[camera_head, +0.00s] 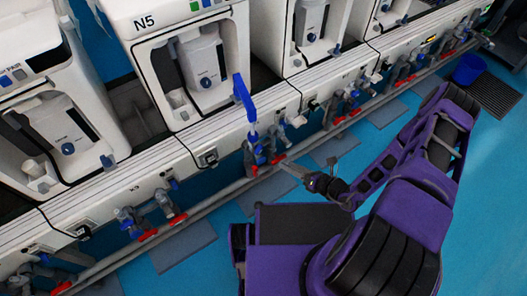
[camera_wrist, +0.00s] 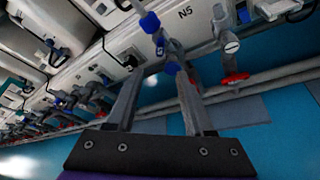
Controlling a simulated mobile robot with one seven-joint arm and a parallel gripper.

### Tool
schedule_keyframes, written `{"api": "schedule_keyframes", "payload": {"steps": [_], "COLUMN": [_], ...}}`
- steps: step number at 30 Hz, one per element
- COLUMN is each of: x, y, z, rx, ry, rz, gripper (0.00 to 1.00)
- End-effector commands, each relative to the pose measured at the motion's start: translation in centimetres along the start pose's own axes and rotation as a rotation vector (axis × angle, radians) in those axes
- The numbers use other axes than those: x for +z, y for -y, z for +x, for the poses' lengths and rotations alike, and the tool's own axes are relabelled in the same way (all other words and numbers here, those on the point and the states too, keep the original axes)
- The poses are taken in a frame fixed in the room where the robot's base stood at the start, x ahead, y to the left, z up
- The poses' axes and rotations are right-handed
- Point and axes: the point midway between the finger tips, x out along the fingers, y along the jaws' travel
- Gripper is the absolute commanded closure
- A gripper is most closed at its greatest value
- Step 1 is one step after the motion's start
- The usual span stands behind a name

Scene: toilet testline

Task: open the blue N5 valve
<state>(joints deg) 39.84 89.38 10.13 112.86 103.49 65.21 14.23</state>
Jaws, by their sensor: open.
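The N5 station (camera_head: 190,55) is the white unit marked N5 at the upper left of the head view. Below its right side is a valve cluster with a blue valve (camera_head: 258,150). A long blue piece (camera_head: 245,97) stands upright above this cluster. In the wrist view a blue piece (camera_wrist: 150,22) and a lower blue part (camera_wrist: 171,68) show near and beyond the fingertips. My gripper (camera_head: 283,162) reaches the cluster from the right. In the wrist view its fingers (camera_wrist: 157,75) are apart, with the tips close to the blue parts. Contact cannot be told.
A red valve handle (camera_wrist: 235,78) sits right of my fingers. A grey pipe (camera_head: 215,196) runs along the bench front, with more red and blue valves (camera_head: 150,215) at neighbouring stations. The blue floor (camera_head: 215,265) in front has grey mats.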

Motion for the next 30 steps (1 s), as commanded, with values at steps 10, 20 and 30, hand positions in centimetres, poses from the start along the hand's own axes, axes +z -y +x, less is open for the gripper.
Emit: {"api": "schedule_keyframes", "payload": {"steps": [10,20,30], "x": [-0.2,-0.1,0.0], "y": [0.0,0.1,0.0], "z": [7.9,13.2,14.1], "rx": [0.003,0.001,0.0], "ry": [-0.001,-0.001,0.0], "rz": [-0.003,-0.003,-0.001], "gripper": [0.47,0.47,0.47]}}
